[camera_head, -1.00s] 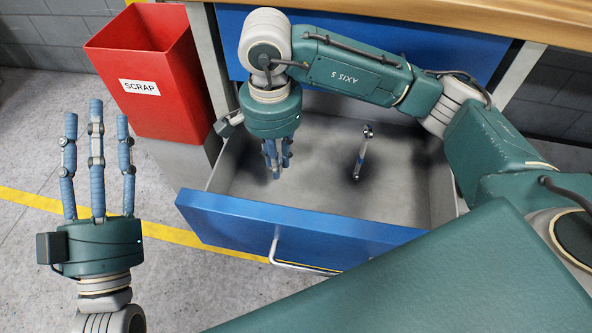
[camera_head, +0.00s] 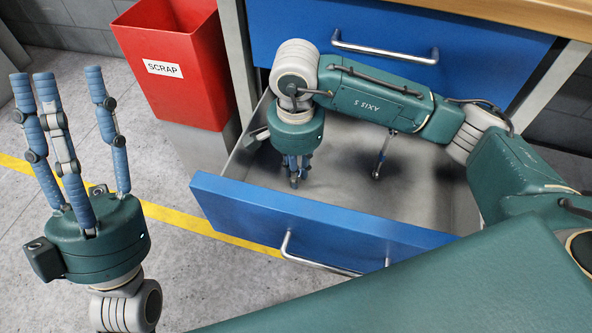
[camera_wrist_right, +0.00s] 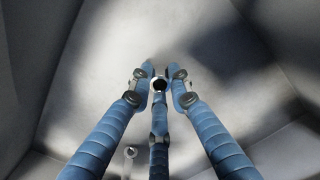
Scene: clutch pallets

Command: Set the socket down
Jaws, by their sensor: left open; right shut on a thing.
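The socket (camera_wrist_right: 159,84) is a small dark-centred metal ring between the fingertips of my right gripper (camera_wrist_right: 158,76) in the right wrist view. The fingers are shut on it, two from the sides and one from below. In the head view my right gripper (camera_head: 297,172) points down inside the open drawer (camera_head: 320,222), near its left side. The socket is hidden by the fingers there, and I cannot tell whether it touches the drawer floor. My left gripper (camera_head: 55,95) is open and empty, fingers up, outside the drawer at the left.
A slim metal tool (camera_head: 383,155) is in the drawer right of my right gripper; its top is partly behind my arm. A red scrap bin (camera_head: 180,90) stands left of the drawer. A closed blue drawer (camera_head: 400,35) is above. The drawer floor between gripper and tool is clear.

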